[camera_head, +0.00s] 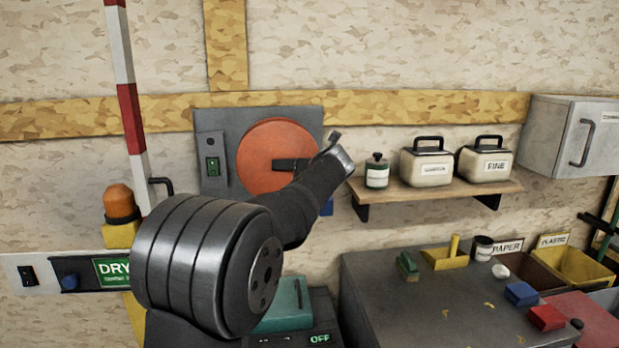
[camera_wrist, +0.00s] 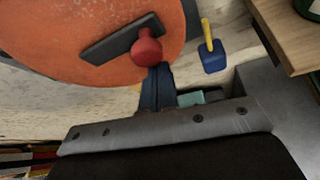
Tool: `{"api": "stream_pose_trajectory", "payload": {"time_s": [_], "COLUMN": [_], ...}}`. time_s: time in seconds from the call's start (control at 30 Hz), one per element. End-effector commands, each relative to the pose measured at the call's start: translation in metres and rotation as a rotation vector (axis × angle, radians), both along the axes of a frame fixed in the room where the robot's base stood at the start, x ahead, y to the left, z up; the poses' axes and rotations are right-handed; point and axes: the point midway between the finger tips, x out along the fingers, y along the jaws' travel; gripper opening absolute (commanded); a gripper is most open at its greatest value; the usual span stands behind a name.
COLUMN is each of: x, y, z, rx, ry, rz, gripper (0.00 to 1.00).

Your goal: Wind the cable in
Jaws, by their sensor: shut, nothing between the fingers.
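The cable reel is an orange disc (camera_head: 267,152) on a grey wall plate (camera_head: 212,145); it also fills the upper left of the wrist view (camera_wrist: 60,40). A dark crank bar (camera_wrist: 108,42) crosses the disc and carries a red knob (camera_wrist: 146,52) at its end. My gripper (camera_wrist: 157,78) is shut and empty, its tips right at the knob's lower edge; I cannot tell if they touch it. In the head view my wrist hides the knob and fingertips.
A green switch (camera_head: 213,166) sits on the plate's left side. A wooden shelf (camera_head: 400,198) with a bottle (camera_head: 377,172) and two canisters is close on the right. A grey bench (camera_head: 400,315) with small items stands below right. A striped pole (camera_head: 131,115) stands left.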

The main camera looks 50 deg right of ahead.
Motion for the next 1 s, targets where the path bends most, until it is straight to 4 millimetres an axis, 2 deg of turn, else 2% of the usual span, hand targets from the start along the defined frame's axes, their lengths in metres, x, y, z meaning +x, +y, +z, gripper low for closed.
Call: {"api": "stream_pose_trajectory", "payload": {"time_s": [0.17,0.33,0.4,0.7,1.0], "x": [-0.002,-0.009,-0.018,-0.051,-0.066], "y": [0.0,0.0,0.011,0.049,0.067], "z": [-0.011,-0.044,-0.03,-0.005,0.005], "rx": [0.003,0.006,-0.002,-0.002,0.0], "ry": [0.0,0.001,-0.002,0.0,0.0], "rz": [0.0,-0.001,-0.002,-0.001,0.0], "gripper": [0.0,0.0,0.0,0.0,0.0]}}
